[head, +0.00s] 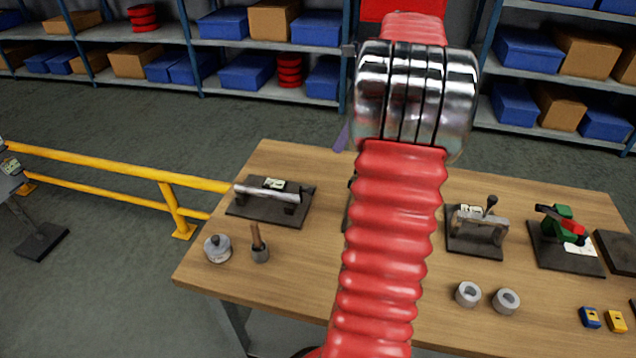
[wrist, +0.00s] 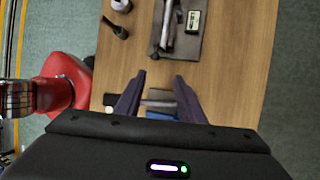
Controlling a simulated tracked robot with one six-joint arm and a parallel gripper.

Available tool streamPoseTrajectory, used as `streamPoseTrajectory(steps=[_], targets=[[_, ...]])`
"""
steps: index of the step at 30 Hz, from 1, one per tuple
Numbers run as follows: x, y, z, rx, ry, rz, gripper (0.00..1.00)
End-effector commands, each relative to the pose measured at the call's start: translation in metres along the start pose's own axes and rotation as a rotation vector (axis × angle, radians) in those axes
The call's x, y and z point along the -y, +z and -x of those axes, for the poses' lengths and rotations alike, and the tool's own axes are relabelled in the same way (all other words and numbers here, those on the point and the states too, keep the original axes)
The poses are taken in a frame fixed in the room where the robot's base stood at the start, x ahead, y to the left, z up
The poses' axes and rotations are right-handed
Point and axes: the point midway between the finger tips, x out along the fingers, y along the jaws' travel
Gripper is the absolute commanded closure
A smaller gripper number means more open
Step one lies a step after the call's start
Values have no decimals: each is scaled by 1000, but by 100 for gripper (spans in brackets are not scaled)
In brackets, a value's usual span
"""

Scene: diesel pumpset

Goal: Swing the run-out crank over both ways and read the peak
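A dark plate (head: 300,212) with a grey shaft (head: 266,193) on supports and a small white label stands at the left of the bench. In the wrist view this plate (wrist: 184,48) and shaft (wrist: 167,24) lie beyond my fingertips. Which fixture is the run-out crank, I cannot tell for sure. My gripper (wrist: 160,77) is open and empty, its two dark fingers apart. Below and between them is a grey bar-like part (wrist: 157,97) with something blue, partly hidden by the gripper. In the head view my red arm hides the gripper and the bench middle. No peak reading is legible.
A fixture with a knobbed lever (head: 490,206) and a green-and-red tool (head: 562,220) stand on the right. Grey rings (head: 467,294) and a wooden-handled piece (head: 260,246) stand near the front. A yellow rail (head: 120,164) runs left of the bench (head: 300,270).

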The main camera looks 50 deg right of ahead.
Motion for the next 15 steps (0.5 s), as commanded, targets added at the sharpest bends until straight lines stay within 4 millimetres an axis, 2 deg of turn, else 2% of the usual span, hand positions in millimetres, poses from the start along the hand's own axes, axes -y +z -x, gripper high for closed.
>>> streamPoseTrajectory(steps=[4, 15], targets=[[-8, 0, 1, -2, 31, -18, 64], [-8, 0, -2, -2, 29, -20, 64]])
